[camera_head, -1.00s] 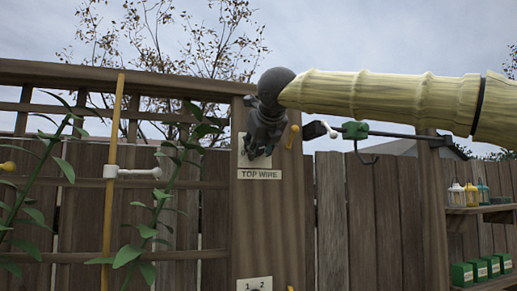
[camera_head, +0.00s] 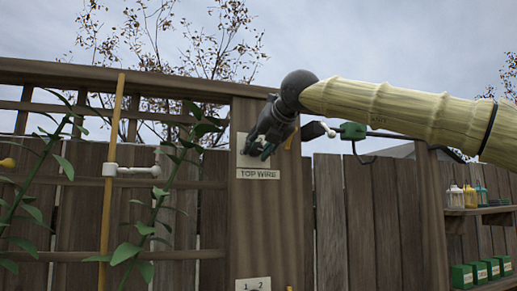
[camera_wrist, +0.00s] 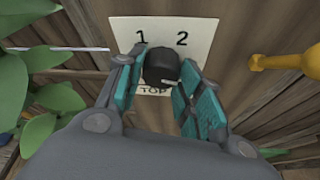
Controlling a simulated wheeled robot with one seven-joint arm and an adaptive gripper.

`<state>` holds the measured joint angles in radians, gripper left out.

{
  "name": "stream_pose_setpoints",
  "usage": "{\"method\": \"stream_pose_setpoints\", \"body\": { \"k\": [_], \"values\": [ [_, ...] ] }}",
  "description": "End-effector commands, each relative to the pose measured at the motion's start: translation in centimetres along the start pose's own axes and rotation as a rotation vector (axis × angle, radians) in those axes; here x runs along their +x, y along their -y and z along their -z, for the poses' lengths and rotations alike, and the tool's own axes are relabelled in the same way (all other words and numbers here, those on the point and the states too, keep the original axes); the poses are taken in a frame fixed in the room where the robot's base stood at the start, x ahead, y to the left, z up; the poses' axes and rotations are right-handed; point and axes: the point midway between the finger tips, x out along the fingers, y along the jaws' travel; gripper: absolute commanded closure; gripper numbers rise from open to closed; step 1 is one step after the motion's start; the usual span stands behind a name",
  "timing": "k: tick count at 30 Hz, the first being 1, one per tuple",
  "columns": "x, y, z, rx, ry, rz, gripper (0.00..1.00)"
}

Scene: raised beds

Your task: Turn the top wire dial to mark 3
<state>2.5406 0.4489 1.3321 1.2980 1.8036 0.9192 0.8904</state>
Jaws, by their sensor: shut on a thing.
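The top wire dial (camera_wrist: 161,68) is a dark round knob on a pale plate (camera_wrist: 198,25) fixed to the wooden post. Marks 1 and 2 show on the plate in the wrist view; mark 3 is hidden. My gripper (camera_wrist: 160,80) is shut on the dial, with one teal-padded finger on each side of it. A short pale line shows on the knob's lower right. In the head view my gripper (camera_head: 257,150) covers most of the plate, above the TOP WIRE label (camera_head: 258,173).
A yellow knob-ended peg (camera_wrist: 285,62) sticks out right of the plate. Leafy plants (camera_head: 150,215) and a yellow cane (camera_head: 111,170) stand left of the post. A lower numbered plate (camera_head: 254,284) is below. Shelves with lanterns and green boxes (camera_head: 477,274) are at right.

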Motion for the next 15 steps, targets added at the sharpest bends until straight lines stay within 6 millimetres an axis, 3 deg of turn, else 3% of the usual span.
{"method": "stream_pose_setpoints", "body": {
  "k": [12, 13, 15],
  "values": [
    [0.08, 0.06, 0.09, 0.007, -0.002, -0.002, 0.88],
    [0.08, 0.06, 0.09, 0.007, -0.002, -0.002, 0.62],
    [0.08, 0.06, 0.09, 0.007, -0.002, -0.002, 0.49]
  ]
}}
